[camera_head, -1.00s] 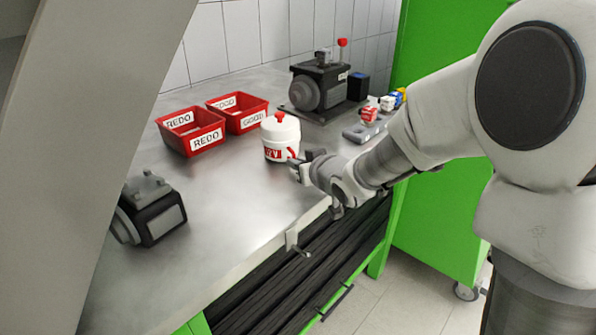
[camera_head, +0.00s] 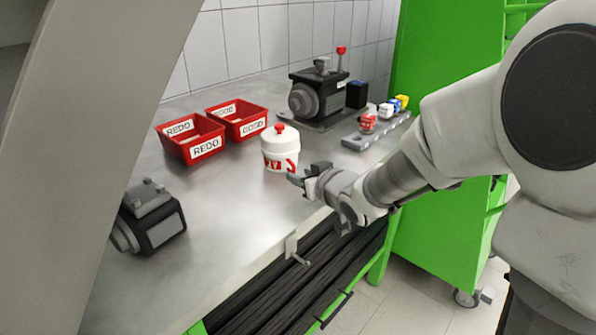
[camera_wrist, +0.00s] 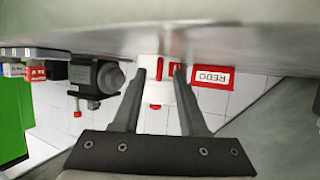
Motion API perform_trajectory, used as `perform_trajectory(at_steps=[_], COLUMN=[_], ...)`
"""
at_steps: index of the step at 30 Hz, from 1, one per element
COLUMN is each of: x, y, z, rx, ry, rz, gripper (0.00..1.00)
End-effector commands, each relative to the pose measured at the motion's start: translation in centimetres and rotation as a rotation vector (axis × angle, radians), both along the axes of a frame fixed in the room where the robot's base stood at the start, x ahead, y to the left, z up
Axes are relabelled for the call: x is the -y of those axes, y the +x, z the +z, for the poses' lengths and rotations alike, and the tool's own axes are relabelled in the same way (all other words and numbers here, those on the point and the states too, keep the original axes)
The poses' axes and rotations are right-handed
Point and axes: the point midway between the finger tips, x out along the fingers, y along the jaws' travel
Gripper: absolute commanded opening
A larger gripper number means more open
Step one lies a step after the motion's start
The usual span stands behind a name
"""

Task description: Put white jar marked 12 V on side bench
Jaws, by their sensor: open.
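The white jar (camera_head: 280,150) with a red knob on its lid stands upright on the steel bench (camera_head: 235,210). Its red label shows only partly, ending in "V". My gripper (camera_head: 298,179) is open at the jar's lower right, near the bench's front edge. In the wrist view, which is upside down, the jar (camera_wrist: 154,88) shows between the two fingers (camera_wrist: 160,72), its red knob lowest. The jaws are not closed on it, and I cannot tell whether they touch it. I cannot make out which surface is the side bench.
Red bins marked REDO (camera_head: 190,137) and GOOD (camera_head: 238,120) stand behind and left of the jar. A black pump (camera_head: 318,97) and a grey rack (camera_head: 376,130) of small parts stand behind right. Another pump (camera_head: 150,215) is front left. A green cabinet (camera_head: 440,220) is at right.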

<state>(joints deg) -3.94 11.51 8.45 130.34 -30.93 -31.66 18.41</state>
Motion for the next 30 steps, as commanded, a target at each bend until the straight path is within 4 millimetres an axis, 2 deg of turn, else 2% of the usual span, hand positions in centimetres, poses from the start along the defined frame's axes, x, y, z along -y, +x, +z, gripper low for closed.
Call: perform_trajectory(at_steps=[1,9,15,20,23,26,30], x=[0.6,3.0,4.0,5.2,7.4,10.6,14.8], y=[-0.8,-5.1,-6.9,-7.3,-7.5,-8.4,-11.4], z=[0.8,2.8,3.5,4.0,4.7,5.8,7.0], rx=[0.001,0.002,0.002,-0.002,-0.02,-0.062,-0.164], ry=[0.0,0.0,0.0,-0.026,-0.081,-0.15,-0.215], rz=[-0.003,-0.002,-0.002,-0.036,-0.116,-0.232,-0.385], gripper=[0.42,0.42,0.42,0.42,0.42,0.42,0.42])
